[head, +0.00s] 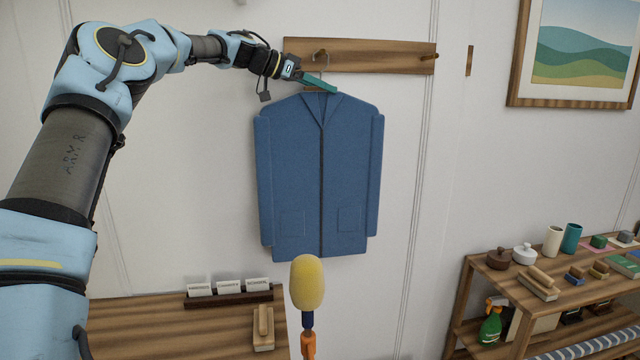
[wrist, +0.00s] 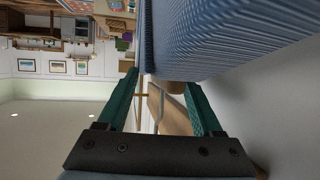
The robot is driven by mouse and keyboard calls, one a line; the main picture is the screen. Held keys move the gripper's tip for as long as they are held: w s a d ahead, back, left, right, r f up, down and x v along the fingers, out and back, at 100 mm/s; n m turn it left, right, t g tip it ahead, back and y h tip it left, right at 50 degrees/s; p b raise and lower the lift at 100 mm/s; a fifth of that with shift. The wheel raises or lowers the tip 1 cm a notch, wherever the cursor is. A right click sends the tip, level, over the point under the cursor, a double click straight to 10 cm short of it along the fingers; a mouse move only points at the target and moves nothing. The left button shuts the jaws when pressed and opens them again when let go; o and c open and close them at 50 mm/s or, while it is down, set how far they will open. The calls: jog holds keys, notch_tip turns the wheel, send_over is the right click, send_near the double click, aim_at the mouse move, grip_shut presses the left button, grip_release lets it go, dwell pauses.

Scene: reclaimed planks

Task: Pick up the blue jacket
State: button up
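The blue jacket (head: 320,180) hangs upright on the wall from a hanger (head: 318,90) on a wooden peg rail (head: 385,57). My gripper (head: 332,87) is at the jacket's collar, just under the rail. In the wrist view my gripper (wrist: 162,80) is open, its two teal fingers well apart. The thin metal hanger hook (wrist: 160,105) shows between the fingers, with no finger visibly pressing on it. The jacket's ribbed blue cloth (wrist: 235,35) fills the top of the wrist view. In the head view the fingers partly hide the hanger.
A wooden table (head: 130,315) with a card holder (head: 228,300) and a brush stands below left. A yellow-headed tool (head: 307,283) rises in front. A shelf (head: 475,290) with pots, cups and a green spray bottle (head: 490,328) is at right. A framed picture (head: 580,50) hangs upper right.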

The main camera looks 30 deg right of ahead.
grip_shut()
dwell(0.4)
